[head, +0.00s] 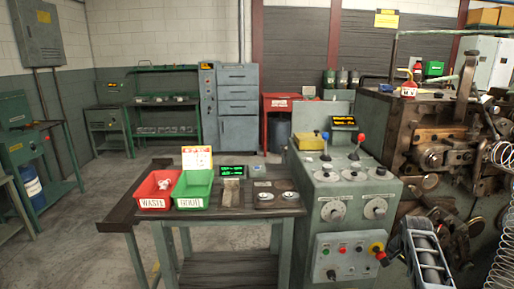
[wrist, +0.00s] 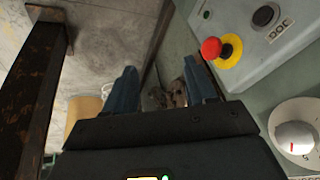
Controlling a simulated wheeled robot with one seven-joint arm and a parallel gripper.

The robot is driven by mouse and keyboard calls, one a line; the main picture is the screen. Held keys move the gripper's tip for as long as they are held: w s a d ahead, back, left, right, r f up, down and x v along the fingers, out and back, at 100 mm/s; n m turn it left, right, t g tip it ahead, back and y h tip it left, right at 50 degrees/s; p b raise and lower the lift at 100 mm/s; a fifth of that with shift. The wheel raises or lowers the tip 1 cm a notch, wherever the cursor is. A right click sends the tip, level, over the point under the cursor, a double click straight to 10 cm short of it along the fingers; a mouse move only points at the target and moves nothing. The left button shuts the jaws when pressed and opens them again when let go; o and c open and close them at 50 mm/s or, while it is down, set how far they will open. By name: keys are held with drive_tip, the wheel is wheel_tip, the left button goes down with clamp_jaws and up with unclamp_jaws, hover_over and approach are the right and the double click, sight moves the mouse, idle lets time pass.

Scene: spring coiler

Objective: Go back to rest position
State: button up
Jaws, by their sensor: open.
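My gripper (wrist: 163,82) is open in the wrist view, its two dark blue fingers apart with nothing held between them. It is close to the grey-green control cabinet, whose panel fills the right side of that view. A red emergency-stop button (wrist: 211,48) on a yellow base is just beyond and to the right of the right finger. They look apart, though the exact gap is unclear. The button also shows low on the control cabinet in the head view (head: 377,249). I cannot make out my gripper's fingers in the head view.
The control cabinet (head: 347,215) stands in the centre right. A table (head: 240,211) to its left holds a red WASTE bin (head: 158,190) and a green bin (head: 193,189). Floor (head: 75,225) is clear at left.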

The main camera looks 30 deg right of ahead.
drive_tip(key=s+a+f+n+t+h, duration=0.1)
drive_tip(key=s+a+f+n, duration=0.2)
drive_tip(key=a, duration=0.4)
drive_tip(key=s+a+f+n+t+h, duration=0.1)
drive_tip(key=s+a+f+n+t, duration=0.15)
drive_tip(key=a+f, duration=0.4)
drive_tip(key=s+a+r+n+t, duration=0.1)
drive_tip(key=s+a+n, duration=0.1)
drive_tip(key=s+a, duration=0.4)
drive_tip(key=s+a+r+n+t, duration=0.1)
drive_tip(key=s+a+n+t, duration=0.15)
drive_tip(key=a, duration=0.65)
drive_tip(key=s+a+r+n+t+y, duration=0.3)
drive_tip(key=s+a+r+n, duration=0.1)
drive_tip(key=s+a+r, duration=0.7)
drive_tip(key=s+a+r+n+t+y, duration=0.1)
drive_tip(key=s+a+r, duration=0.1)
drive_tip(key=r, duration=0.3)
drive_tip(key=s+a+r+n+t+y, duration=0.1)
drive_tip(key=s+a+r, duration=0.2)
drive_tip(key=r, duration=0.3)
drive_tip(key=s+a+r+n+t+y+b, duration=0.1)
drive_tip(key=s+a+r, duration=0.2)
drive_tip(key=r, duration=0.3)
drive_tip(key=shift+s+a, duration=0.15)
drive_tip(key=shift+a, duration=0.5)
drive_tip(key=shift+f, duration=0.1)
